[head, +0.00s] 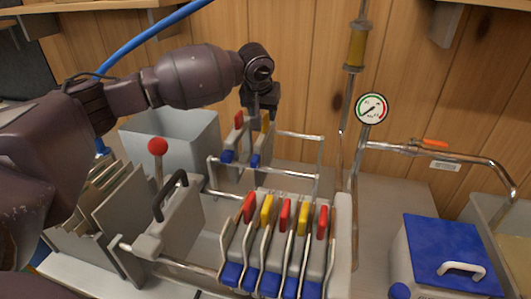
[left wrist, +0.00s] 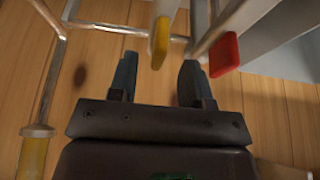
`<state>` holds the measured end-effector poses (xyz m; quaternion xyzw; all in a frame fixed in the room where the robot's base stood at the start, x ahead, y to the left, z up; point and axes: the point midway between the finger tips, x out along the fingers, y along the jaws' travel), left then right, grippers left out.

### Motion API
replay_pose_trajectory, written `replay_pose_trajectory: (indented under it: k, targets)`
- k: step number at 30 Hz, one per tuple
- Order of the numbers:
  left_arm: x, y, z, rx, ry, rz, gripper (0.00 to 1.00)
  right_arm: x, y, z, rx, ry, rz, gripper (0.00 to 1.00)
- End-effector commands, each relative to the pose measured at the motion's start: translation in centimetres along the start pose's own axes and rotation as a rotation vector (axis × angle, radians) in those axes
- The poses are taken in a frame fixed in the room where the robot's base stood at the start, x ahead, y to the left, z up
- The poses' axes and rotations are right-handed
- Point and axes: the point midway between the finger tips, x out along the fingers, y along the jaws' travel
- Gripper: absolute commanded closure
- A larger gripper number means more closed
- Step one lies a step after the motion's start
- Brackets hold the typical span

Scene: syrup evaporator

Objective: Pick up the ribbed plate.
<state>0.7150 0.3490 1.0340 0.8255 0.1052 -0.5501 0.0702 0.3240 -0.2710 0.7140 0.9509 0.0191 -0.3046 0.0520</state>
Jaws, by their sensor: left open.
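Two upright plates stand in the back of the metal rack: a grey plate with a red tab (head: 238,121) and one with a yellow tab (head: 266,125), both with blue lower ends. In the left wrist view these are the red tab (left wrist: 224,55) and the yellow tab (left wrist: 160,42). My left gripper (head: 262,108) is above and at the back plates, pointing down. In the left wrist view its fingers (left wrist: 158,82) are apart, with the yellow tab just beyond the gap between them. I cannot make out ribs on any plate. My right gripper is out of view.
Several plates with red and yellow tabs (head: 286,215) fill the front rack. A grey clamp block with a black handle (head: 180,215) and a red-knobbed lever (head: 158,147) stand left. A grey bin (head: 175,132) is behind. A gauge (head: 371,109), pipes and a blue-lidded box (head: 445,250) are right.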

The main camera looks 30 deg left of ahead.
Motion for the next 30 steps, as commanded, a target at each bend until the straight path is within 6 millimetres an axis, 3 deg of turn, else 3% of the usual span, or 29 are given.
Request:
replay_pose_trajectory:
  k: [1, 6, 13, 14, 22, 30]
  targets:
    - [1.5, 0.0, 0.2, 0.000, -0.007, -0.003, 0.55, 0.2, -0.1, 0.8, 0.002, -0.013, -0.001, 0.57]
    - [3.3, 0.1, 0.2, 0.001, -0.006, -0.002, 0.55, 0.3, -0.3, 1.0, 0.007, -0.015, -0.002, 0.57]
    - [3.2, 0.0, 0.1, 0.001, -0.001, 0.000, 0.55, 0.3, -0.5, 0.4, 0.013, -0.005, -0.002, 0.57]
    - [3.2, 0.0, 0.1, 0.001, -0.001, 0.000, 0.57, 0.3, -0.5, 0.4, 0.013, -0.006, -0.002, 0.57]
    - [3.2, 0.0, 0.1, 0.000, -0.002, -0.001, 0.98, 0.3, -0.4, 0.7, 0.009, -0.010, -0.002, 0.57]
    - [3.1, 0.1, -0.1, 0.000, 0.002, 0.001, 1.00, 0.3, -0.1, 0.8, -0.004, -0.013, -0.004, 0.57]
